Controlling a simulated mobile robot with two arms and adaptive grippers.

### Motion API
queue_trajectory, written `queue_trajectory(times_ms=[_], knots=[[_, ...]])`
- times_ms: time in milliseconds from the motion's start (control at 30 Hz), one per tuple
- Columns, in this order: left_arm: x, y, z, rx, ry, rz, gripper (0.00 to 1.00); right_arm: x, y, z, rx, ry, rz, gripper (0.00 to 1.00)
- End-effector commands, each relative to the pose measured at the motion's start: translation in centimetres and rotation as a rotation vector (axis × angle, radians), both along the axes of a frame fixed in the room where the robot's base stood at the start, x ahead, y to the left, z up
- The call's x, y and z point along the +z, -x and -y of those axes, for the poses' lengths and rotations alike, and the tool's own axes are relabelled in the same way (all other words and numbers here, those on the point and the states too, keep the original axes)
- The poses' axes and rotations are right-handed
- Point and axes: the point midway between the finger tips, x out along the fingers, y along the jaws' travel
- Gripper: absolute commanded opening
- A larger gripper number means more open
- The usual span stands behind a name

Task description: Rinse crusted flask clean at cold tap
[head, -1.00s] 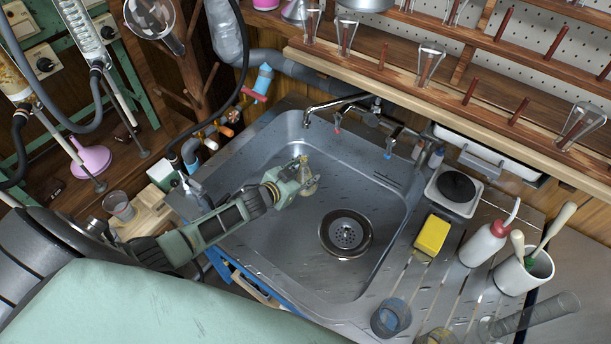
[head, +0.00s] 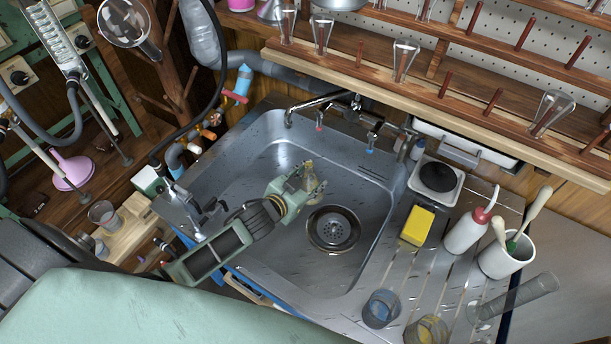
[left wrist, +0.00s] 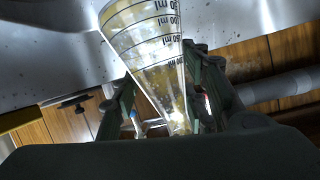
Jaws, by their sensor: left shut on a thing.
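The crusted flask (head: 310,177) is held over the sink basin, up and left of the drain. In the left wrist view the flask (left wrist: 148,45) is clear glass with black volume marks and yellow-brown crust, and it is tilted. My left gripper (head: 303,182) is shut on it; in the wrist view its fingers (left wrist: 163,100) stand on both sides of the narrow part. The tap spout (head: 289,121) is at the back left of the sink, apart from the flask. A blue-marked tap handle (head: 370,150) and a red-marked one (head: 320,127) are on the back rim. I see no water stream.
The steel sink (head: 255,262) has a round drain (head: 333,230). A yellow sponge (head: 417,226), a wash bottle (head: 467,232), a white pot of brushes (head: 505,260) and beakers (head: 381,309) stand on the right. A wooden peg rack (head: 420,105) with glassware runs behind.

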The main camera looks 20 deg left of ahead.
Motion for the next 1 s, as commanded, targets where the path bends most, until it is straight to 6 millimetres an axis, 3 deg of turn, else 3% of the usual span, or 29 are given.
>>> queue_trajectory(times_ms=[333,733,1000], knots=[[1.6,0.6,1.3,-0.001,0.001,0.004,0.00,0.6,0.0,-0.1,-0.001,-0.001,0.000,0.37],[6.1,0.8,1.6,-0.001,0.000,0.003,0.00,5.0,0.0,-0.1,-0.001,-0.001,0.000,0.37],[6.2,0.8,1.6,-0.001,0.000,0.003,0.00,5.1,0.0,-0.1,-0.001,-0.001,0.000,0.37]])
